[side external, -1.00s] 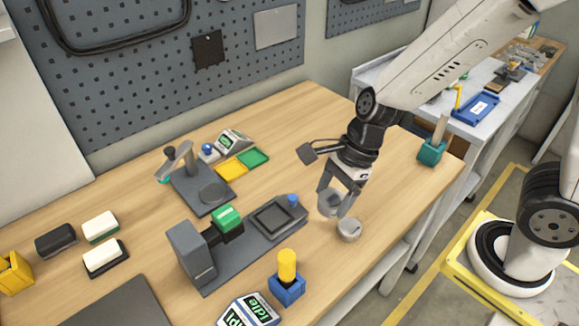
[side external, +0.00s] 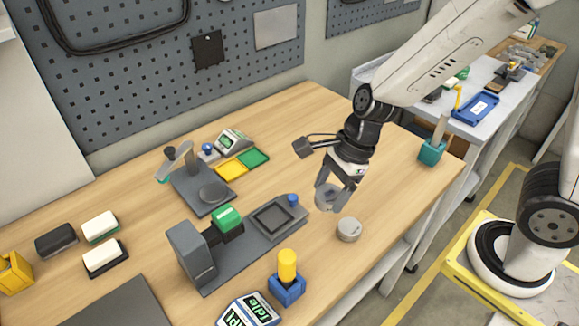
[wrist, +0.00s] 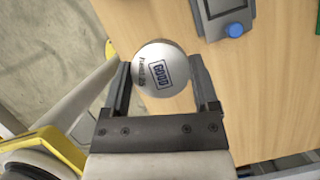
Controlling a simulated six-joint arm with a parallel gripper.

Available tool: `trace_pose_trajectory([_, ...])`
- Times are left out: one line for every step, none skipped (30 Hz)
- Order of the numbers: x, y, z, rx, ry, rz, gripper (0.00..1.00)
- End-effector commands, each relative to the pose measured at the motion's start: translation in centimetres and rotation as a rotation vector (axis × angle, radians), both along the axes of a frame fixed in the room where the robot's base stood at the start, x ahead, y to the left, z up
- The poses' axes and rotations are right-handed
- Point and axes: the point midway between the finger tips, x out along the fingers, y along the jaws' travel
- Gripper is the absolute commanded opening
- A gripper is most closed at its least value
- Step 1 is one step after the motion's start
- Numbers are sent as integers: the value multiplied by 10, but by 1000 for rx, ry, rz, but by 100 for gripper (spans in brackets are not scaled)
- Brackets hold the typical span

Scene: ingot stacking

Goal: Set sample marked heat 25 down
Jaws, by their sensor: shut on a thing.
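My gripper (side external: 335,203) is shut on a round silver sample (side external: 326,197), held above the wooden bench. In the wrist view the sample (wrist: 161,75) sits between the two fingers (wrist: 160,90). Its top face carries a boxed word, which looks like GOOD, and small print that seems to end in 25. A second round grey metal sample (side external: 349,229) lies on the bench just to the right of and below the gripper in the side view. No marking on it can be read.
A dark fixture with a square recess (side external: 272,218) and a blue knob (side external: 292,200) stands left of the gripper. A blue block with a yellow cylinder (side external: 287,270) is nearer the front. Yellow (side external: 232,170) and green (side external: 254,158) pads lie farther back.

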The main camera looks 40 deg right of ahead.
Motion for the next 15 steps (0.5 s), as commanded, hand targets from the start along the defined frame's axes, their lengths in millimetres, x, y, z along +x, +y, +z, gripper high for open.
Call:
trace_pose_trajectory([8, -1, 0, -2, -1, -23, 0])
trace_pose_trajectory([12, -2, 0, -4, 0, -40, 0])
trace_pose_trajectory([20, -4, 0, -6, 1, -66, 0])
trace_pose_trajectory([25, -5, 0, -8, 2, -87, 0])
trace_pose_trajectory([32, -7, 0, -10, 2, -110, 0])
trace_pose_trajectory([41, -9, 0, -12, 4, -143, 0])
trace_pose_trajectory([48, -11, 0, -13, 5, -171, 0])
trace_pose_trajectory([56, -13, 0, -14, 6, -198, 0])
trace_pose_trajectory([66, -15, 0, -16, 6, -235, 0])
trace_pose_trajectory([73, -18, -1, -16, 8, -265, 0])
trace_pose_trajectory([82, -20, -1, -18, 7, -296, 0])
trace_pose_trajectory([92, -24, -1, -18, 7, -337, 0])
trace_pose_trajectory([100, -26, -1, -18, 6, -367, 0])
trace_pose_trajectory([108, -29, -2, -18, 7, -398, 0])
trace_pose_trajectory([118, -33, -2, -17, 6, -438, 0])
